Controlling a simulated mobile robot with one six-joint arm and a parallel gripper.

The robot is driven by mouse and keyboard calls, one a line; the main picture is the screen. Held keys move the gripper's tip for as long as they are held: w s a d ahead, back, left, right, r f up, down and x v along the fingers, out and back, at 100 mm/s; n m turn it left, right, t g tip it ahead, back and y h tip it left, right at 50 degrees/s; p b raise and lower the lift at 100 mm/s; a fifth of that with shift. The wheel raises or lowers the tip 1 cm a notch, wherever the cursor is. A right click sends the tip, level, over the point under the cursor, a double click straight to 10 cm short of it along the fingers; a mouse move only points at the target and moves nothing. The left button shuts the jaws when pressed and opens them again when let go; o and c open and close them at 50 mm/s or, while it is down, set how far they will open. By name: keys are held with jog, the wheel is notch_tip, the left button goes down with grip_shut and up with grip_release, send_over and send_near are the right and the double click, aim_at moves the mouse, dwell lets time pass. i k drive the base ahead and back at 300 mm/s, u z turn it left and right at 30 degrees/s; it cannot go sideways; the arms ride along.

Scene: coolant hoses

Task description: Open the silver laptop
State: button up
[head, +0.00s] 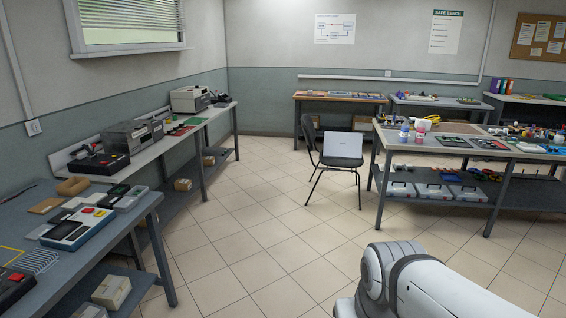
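A flat silver-grey slab that looks like the silver laptop (343,145) rests on the seat of a black chair (309,132) in the middle of the room. No keyboard or screen shows on it, and it looks shut, but it is small at this distance. Part of my arm shows large at the bottom right, far from the chair. My gripper is out of view.
A workbench (448,151) with bottles and tools stands right of the chair, with grey cases (433,191) on its lower shelf. Benches with instruments (78,228) line the left wall. More benches (339,97) stand at the back. The tiled floor (260,225) before the chair is clear.

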aim_at(335, 144)
jog(key=z, duration=0.2)
jog(key=i, duration=1.6)
jog(key=z, duration=0.3)
jog(key=i, duration=4.6)
jog(key=u, duration=0.15)
jog(key=k, duration=1)
jog(key=u, duration=0.2)
jog(key=i, duration=1.15)
jog(key=z, duration=0.25)
